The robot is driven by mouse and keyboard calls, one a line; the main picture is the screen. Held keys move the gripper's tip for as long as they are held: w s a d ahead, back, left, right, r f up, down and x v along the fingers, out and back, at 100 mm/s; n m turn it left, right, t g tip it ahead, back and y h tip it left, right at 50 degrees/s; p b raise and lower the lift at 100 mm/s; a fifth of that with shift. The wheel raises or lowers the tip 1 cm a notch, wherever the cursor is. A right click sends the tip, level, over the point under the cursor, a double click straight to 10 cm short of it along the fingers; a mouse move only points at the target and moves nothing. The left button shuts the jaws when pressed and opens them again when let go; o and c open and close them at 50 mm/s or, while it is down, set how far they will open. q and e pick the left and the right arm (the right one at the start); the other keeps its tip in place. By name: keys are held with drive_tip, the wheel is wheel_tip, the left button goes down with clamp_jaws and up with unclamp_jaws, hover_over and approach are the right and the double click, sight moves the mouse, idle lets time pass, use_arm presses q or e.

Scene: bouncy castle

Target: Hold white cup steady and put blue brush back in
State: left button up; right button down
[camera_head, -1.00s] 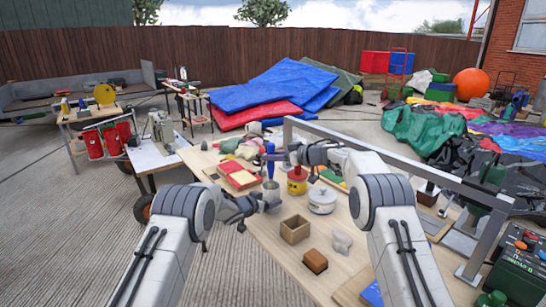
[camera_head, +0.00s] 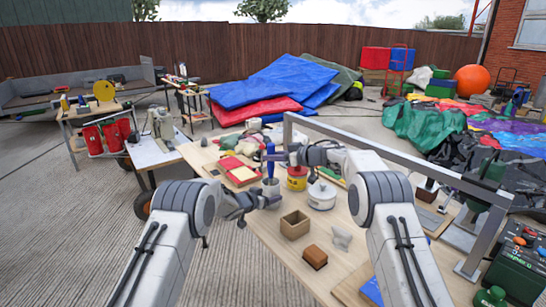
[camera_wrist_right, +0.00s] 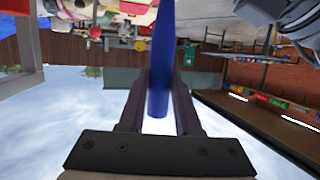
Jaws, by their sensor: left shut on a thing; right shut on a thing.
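The white cup (camera_head: 271,187) stands on the wooden table and looks greyish and small in the head view. My left gripper (camera_head: 266,199) is shut on it from the left, partly hiding it. The blue brush (camera_head: 270,152) is upright above the cup. My right gripper (camera_head: 277,158) is shut on the brush from the right. In the right wrist view the blue brush (camera_wrist_right: 160,60) runs between the two fingers (camera_wrist_right: 160,100). The head view is too small to tell whether the brush's lower end is inside the cup.
A red book (camera_head: 238,170) lies to the left. A wooden box (camera_head: 295,225), a brown block (camera_head: 315,257) and a pale lump (camera_head: 341,237) are nearer.

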drive_tip(key=shift+f, duration=0.45)
drive_tip(key=shift+f, duration=0.3)
drive_tip(key=c, duration=0.5)
unclamp_jaws()
drive_tip(key=v, duration=1.2)
